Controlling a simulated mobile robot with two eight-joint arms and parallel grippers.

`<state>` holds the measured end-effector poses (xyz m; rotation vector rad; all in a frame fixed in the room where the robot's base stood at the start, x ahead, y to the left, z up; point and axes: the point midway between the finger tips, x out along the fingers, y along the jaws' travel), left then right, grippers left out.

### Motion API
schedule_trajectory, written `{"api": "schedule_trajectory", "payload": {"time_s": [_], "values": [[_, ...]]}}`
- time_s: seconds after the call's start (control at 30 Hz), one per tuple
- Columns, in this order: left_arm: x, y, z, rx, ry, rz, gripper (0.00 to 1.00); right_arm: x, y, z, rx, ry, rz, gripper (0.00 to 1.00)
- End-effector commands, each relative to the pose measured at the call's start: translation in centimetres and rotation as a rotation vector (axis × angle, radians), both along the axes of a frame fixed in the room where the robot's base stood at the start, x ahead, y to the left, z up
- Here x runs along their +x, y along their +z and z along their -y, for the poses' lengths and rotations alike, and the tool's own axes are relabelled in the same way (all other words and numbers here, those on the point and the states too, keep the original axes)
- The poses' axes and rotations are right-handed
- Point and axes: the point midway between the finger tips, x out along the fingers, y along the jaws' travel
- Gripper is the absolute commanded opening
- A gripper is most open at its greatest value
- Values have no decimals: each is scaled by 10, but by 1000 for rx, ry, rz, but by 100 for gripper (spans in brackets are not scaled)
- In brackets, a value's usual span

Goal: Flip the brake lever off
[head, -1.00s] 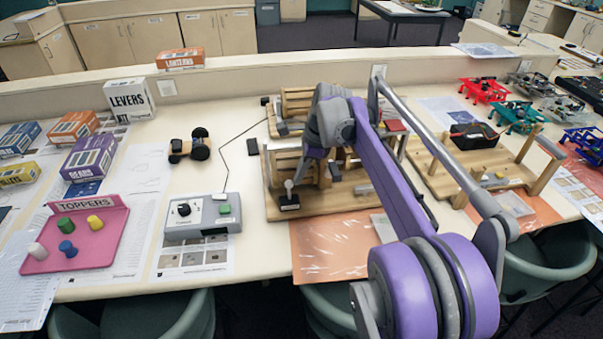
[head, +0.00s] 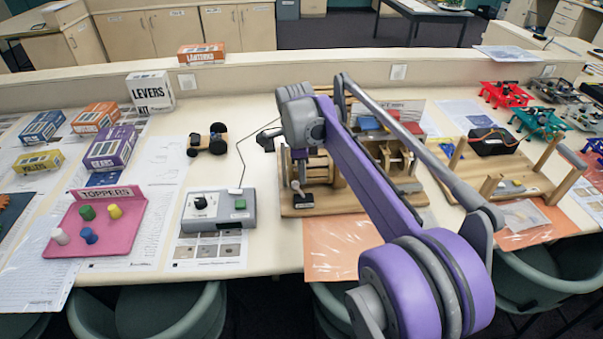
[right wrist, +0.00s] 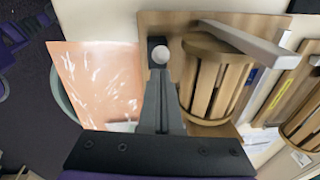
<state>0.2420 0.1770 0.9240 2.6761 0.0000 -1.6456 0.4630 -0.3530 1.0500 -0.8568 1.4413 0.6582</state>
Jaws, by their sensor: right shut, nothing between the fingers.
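The brake lever (head: 296,186) is a short stalk with a pale round knob on a black base. It stands at the front left corner of a wooden winch model (head: 350,202). In the right wrist view the knob (right wrist: 160,54) shows just beyond the fingertips, beside a slatted wooden drum (right wrist: 216,82). My right gripper (head: 299,172) is above the lever, partly hidden by my wrist in the head view. In the right wrist view its fingers (right wrist: 161,76) are shut and empty; I cannot tell if they touch the knob. My left gripper is not in view.
A grey control box (head: 218,212) with a knob and green button stands left of the model. A small wheeled car (head: 208,140) is behind it. A pink toppers tray (head: 105,240) lies further left. Another wooden model (head: 535,190) stands right. Chairs line the front edge.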

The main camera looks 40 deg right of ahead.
Motion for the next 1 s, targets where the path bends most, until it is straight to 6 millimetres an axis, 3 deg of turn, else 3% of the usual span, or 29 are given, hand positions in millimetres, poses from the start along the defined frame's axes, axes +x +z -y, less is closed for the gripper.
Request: {"api": "schedule_trajectory", "payload": {"time_s": [0.63,0.87,1.0], "values": [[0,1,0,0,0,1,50,-6,0,12,1,0,1,0],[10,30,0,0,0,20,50,-11,34,32,0,5,5,0],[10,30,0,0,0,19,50,-13,62,26,1,10,1,0]]}}
